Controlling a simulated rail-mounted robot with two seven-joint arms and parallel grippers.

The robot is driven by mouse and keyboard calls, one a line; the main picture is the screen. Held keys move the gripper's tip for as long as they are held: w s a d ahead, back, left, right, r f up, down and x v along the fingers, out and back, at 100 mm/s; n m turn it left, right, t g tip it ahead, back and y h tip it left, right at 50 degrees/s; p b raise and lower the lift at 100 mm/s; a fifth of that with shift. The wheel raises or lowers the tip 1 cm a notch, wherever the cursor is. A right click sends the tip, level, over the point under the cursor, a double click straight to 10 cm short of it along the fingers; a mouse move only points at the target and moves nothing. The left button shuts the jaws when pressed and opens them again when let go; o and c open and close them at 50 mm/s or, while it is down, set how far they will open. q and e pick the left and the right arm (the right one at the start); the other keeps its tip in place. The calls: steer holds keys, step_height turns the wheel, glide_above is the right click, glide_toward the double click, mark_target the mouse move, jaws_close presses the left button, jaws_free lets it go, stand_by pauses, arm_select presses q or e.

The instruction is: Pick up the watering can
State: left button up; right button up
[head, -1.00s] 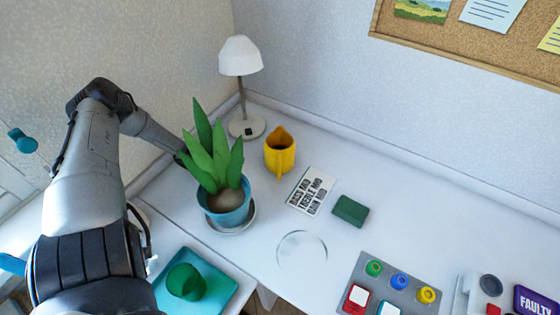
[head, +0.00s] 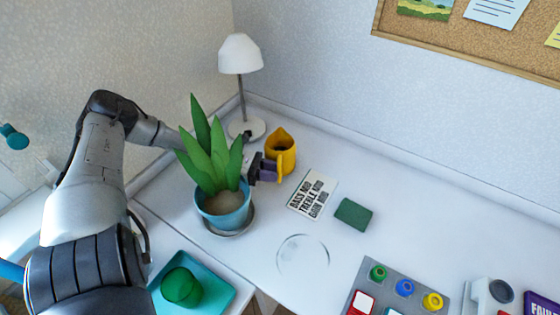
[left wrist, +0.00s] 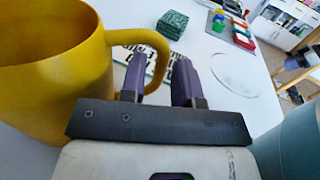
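The watering can is a yellow jug (head: 281,141) standing upright on the white desk near the back wall; it also shows large at the left of the left wrist view (left wrist: 50,75). Its looped handle faces my left gripper (head: 268,171). In the left wrist view the two purple fingers (left wrist: 159,70) are apart, one within the handle loop and one outside it, so the handle lies between them. A gap seems to remain beside the handle. The plant partly hides my left wrist in the head view.
A plant in a blue pot (head: 224,212) stands close in front of my left forearm. A white lamp (head: 240,54) is behind. A printed card (head: 312,194), green block (head: 353,213) and glass disc (head: 303,255) lie to the right. A teal tray (head: 222,291) is at the front.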

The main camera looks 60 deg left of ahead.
arm_select(q)
steer(key=shift+w+d, duration=0.5)
steer(key=shift+w, duration=0.05)
jaws_close()
